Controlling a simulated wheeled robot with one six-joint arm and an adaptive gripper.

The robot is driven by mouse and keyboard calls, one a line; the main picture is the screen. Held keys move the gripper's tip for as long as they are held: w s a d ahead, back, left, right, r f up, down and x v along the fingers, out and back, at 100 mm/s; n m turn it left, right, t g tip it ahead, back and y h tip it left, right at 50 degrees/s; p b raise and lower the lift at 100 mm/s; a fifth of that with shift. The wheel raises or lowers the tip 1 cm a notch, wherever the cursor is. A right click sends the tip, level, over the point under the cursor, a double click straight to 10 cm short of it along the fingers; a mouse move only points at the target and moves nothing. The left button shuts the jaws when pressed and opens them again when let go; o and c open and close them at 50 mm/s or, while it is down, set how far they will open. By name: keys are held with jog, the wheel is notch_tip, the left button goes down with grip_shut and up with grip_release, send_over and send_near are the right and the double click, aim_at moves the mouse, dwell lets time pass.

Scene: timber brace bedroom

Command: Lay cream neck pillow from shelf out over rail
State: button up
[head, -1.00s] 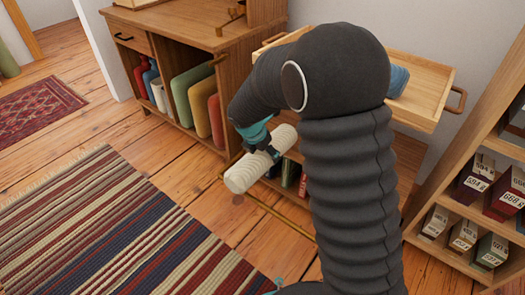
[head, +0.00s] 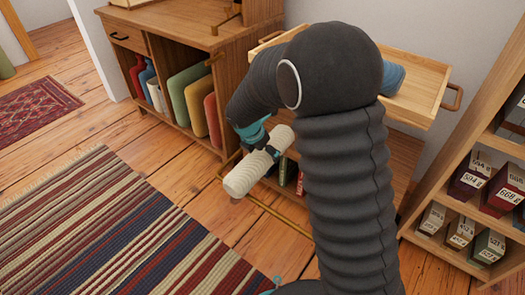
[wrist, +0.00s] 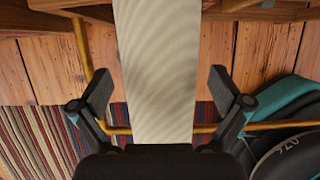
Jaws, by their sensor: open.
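The cream neck pillow (head: 243,180) is a ribbed roll, lying across the brass rail (head: 270,210) near the rail's left end. It also shows in the wrist view (wrist: 157,70) as a wide pale band, with the rail (wrist: 115,130) passing behind it. Whether its underside touches the rail cannot be told. My gripper (head: 268,150) is at the pillow. In the wrist view my gripper (wrist: 158,95) is open, one finger on each side of the pillow, with visible gaps. My arm hides part of the rail's surroundings in the head view.
A wooden cabinet (head: 165,30) with coloured items stands at the left. A wooden tray (head: 430,90) is behind my arm. A shelf of boxes (head: 430,240) is at the right. A striped rug (head: 110,225) covers the floor in front.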

jog(key=v, duration=1.2)
dwell(0.4)
